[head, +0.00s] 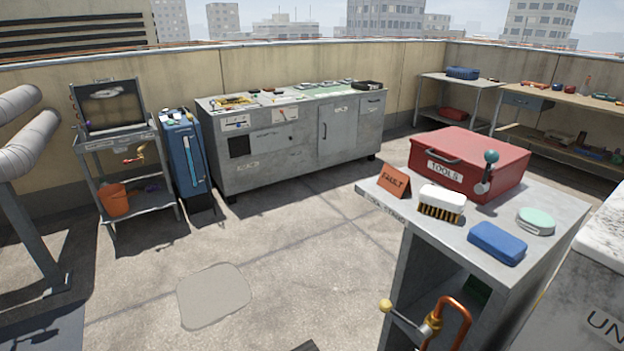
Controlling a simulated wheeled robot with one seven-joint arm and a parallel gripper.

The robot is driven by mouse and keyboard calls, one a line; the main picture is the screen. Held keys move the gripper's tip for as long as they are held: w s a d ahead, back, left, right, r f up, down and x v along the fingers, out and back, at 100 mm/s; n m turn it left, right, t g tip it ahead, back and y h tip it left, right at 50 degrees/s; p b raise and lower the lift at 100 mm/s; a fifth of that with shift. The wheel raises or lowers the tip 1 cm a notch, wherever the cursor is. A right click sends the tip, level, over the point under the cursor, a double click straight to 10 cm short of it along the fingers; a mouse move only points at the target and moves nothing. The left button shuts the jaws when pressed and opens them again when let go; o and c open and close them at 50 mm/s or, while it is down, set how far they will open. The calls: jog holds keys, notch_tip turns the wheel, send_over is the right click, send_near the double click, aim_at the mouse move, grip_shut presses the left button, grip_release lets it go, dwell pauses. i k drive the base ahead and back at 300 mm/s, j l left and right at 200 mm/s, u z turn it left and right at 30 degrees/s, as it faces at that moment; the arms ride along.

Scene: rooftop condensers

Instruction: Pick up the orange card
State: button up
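The orange card (394,181), marked "FAULT", stands like a small tent on the left part of the grey stand's top (383,205). It is near the left edge of that top. A white brush (441,198) with brown bristles lies just to its right. The red toolbox (468,160), marked "TOOLS", stands behind it and to the right. No part of my gripper can be made out in the head view.
A blue block (497,243), a pale green round tin (536,221) and a teal-knobbed lever (489,168) share the stand top. A copper pipe with a valve (432,322) juts from its front. Open floor (290,235) lies left of the stand.

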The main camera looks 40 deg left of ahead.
aim_at(395, 181)
jog(key=u, duration=0.8)
jog(key=i+j+z, duration=0.15)
jog(key=i+j, duration=0.2)
jog(key=i+j+z, duration=0.1)
jog(key=i+j, duration=0.2)
jog(key=j, duration=0.15)
jog(key=i+j+z, duration=0.15)
jog(key=i+j, duration=0.15)
jog(key=j+z, duration=0.15)
jog(key=z, duration=0.75)
jog(key=i, duration=0.5)
